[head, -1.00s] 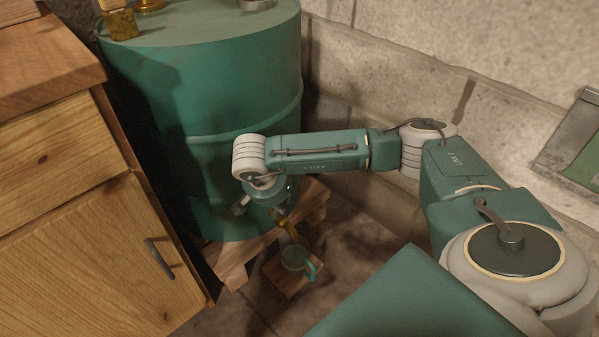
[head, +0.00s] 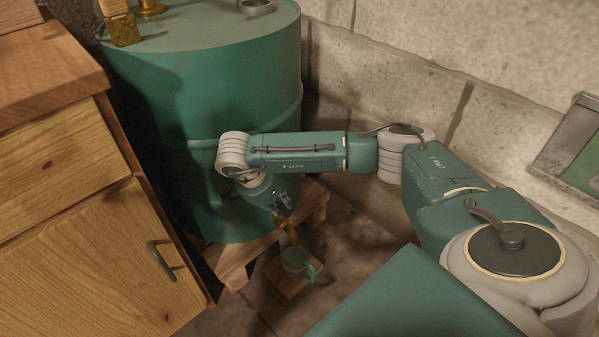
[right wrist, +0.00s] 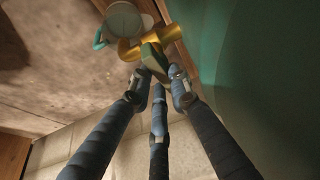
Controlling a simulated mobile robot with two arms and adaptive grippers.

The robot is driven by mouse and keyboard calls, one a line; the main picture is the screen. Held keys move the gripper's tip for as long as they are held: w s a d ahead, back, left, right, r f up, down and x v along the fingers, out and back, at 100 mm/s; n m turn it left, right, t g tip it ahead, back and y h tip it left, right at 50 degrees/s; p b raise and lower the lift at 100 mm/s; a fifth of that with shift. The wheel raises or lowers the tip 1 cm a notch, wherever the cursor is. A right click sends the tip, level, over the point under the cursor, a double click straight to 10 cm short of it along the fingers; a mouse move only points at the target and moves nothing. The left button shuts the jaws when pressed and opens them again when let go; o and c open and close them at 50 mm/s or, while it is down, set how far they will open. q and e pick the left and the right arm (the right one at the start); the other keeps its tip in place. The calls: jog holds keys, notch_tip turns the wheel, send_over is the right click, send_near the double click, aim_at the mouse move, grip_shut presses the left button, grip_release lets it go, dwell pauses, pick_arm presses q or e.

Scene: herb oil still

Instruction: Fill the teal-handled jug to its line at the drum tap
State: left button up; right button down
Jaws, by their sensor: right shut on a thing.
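The jug (head: 293,260) with its teal handle (head: 311,272) stands on a small wooden board (head: 284,284) on the floor, below the brass tap (head: 288,230) of the green drum (head: 240,90). The right wrist view also shows the pale jug (right wrist: 124,19) beside the tap (right wrist: 166,40). My right gripper (head: 281,213) is at the tap. In its wrist view the dark fingers (right wrist: 158,88) are closed around the tap's greenish lever (right wrist: 154,62). The jug's fill line and liquid level are too small to read. My left gripper is not in view.
The drum rests on a wooden stand (head: 232,262). A wooden cabinet (head: 90,220) stands close on the left, and a block wall (head: 430,60) runs behind my right arm. A brush (head: 122,25) and small metal items lie on the drum top.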

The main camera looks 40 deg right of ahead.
jog(key=shift+m, duration=0.4)
jog(key=c, duration=1.5)
grip_release()
jog(key=shift+c, duration=0.2)
jog(key=shift+r, duration=0.1)
jog(key=v, duration=1.2)
jog(key=shift+w, duration=0.15)
jog(key=shift+a, duration=0.1)
